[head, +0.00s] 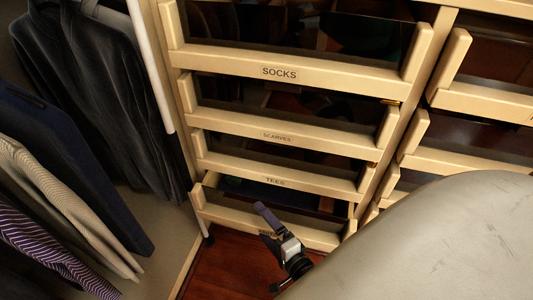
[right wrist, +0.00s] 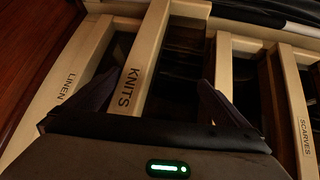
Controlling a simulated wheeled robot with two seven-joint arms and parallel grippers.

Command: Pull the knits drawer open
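The knits drawer (head: 318,237) is the lowest front I see in the head view, below the tees drawer. Its pale wooden front with the word KNITS (right wrist: 145,60) shows clearly in the right wrist view. A dark gap shows behind the front; I cannot tell how far it stands out. My right gripper (head: 265,222) is at the middle of this front and hides most of its label. In the right wrist view its two dark fingers (right wrist: 155,105) are spread on either side of the front, with visible space between. My left gripper is out of view.
Above are the tees drawer (head: 315,180), scarves drawer (head: 330,142) and socks drawer (head: 340,78). The linen drawer (right wrist: 50,105) lies beside the knits front in the wrist view. Hanging clothes (head: 75,80) fill the left. Red-brown floor (head: 225,270) is bare below the drawers.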

